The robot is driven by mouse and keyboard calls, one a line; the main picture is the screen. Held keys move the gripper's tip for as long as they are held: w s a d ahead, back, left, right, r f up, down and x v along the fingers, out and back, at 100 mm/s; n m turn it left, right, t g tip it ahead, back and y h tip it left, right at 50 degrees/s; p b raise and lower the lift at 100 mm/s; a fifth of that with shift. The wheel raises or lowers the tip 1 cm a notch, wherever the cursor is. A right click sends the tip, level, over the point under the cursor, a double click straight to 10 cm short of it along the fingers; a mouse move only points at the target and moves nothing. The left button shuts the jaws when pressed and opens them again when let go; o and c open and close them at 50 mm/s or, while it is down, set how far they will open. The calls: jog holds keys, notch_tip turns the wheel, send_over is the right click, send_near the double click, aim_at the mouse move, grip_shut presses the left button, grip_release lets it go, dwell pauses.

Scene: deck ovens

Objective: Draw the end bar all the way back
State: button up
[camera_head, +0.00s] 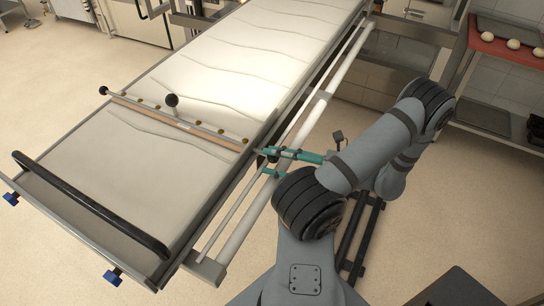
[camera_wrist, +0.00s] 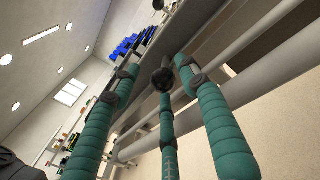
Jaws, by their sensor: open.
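The end bar (camera_head: 180,125) lies across the cream canvas bed, a wooden strip beside a metal rail with brass studs. A dark round knob (camera_head: 172,100) stands near its middle, and its left end has a black tip (camera_head: 103,90). My gripper (camera_head: 268,162) is at the bar's right end, beside the bed's right edge; its teal fingers hide that end in the head view. In the wrist view my gripper (camera_wrist: 155,75) has its fingers spread, with a dark round end (camera_wrist: 163,78) showing between the tips. I cannot tell whether any finger touches it.
The canvas bed (camera_head: 245,50) slopes away toward the back. A black handle (camera_head: 90,205) crosses its near end, with blue clamps (camera_head: 113,277) below. A white side rail (camera_head: 245,215) runs along the right, close to my gripper. A rack with a red dough tray (camera_head: 500,45) stands at right.

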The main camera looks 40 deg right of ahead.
jog(key=v, duration=1.1)
jog(key=shift+w, duration=0.1)
jog(key=x, duration=1.2)
jog(key=shift+a, duration=0.1)
jog(key=shift+w+d, duration=0.15)
jog(key=shift+d, duration=0.55)
